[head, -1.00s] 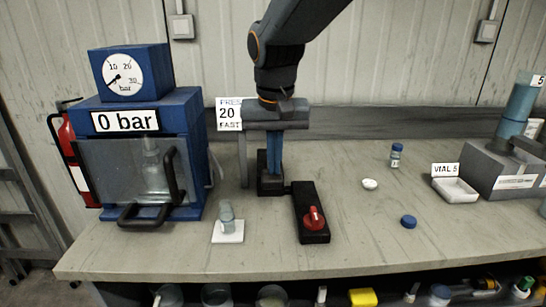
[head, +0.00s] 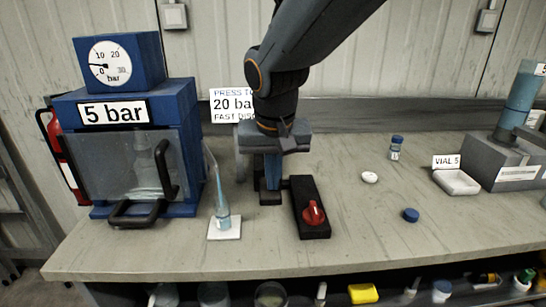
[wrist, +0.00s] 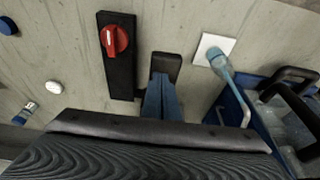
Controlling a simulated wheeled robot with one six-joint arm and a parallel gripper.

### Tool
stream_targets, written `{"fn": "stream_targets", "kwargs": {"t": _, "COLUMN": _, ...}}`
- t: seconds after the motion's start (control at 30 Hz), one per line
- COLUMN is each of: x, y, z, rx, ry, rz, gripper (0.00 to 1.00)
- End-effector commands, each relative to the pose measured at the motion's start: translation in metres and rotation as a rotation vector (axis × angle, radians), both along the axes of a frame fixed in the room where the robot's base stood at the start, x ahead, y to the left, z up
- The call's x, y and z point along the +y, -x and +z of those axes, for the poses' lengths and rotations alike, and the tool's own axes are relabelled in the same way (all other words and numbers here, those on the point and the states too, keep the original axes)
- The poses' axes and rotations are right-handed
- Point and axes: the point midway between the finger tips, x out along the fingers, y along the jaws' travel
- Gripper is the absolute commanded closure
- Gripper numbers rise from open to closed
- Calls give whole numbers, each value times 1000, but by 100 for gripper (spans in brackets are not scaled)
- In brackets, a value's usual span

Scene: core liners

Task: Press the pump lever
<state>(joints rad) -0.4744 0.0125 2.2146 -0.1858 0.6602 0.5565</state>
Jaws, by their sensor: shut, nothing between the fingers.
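The pump lever (wrist: 166,64) shows as a dark pad under my fingertips in the wrist view, and its black foot (head: 270,198) stands on the bench in the head view. My gripper (head: 272,188) points down over it, shut and empty. Its blue fingers also show in the wrist view (wrist: 163,82), with tips at the pad. I cannot tell whether they touch it. The blue press (head: 180,140) on the left has a gauge (head: 109,64) and a display (head: 113,112) reading 5 bar.
A black block with a red knob (head: 313,213) stands right of the lever. A blue cap (head: 410,215) and white tray (head: 457,182) lie right.

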Motion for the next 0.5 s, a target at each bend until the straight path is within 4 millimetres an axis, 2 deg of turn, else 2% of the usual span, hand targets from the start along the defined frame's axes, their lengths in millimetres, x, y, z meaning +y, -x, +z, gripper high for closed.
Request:
{"fn": "stream_targets", "kwargs": {"t": 0.03, "x": -1, "y": 7, "z": -5, "rx": 22, "ry": 4, "rz": -3, "gripper": 100}}
{"fn": "stream_targets", "kwargs": {"t": 0.17, "x": -2, "y": 7, "z": 9, "rx": 19, "ry": 4, "rz": -4, "gripper": 100}}
{"fn": "stream_targets", "kwargs": {"t": 0.4, "x": -4, "y": 3, "z": 44, "rx": 2, "ry": -1, "rz": -6, "gripper": 100}}
{"fn": "stream_targets", "kwargs": {"t": 0.5, "x": -4, "y": 11, "z": 61, "rx": -5, "ry": -4, "rz": -4, "gripper": 100}}
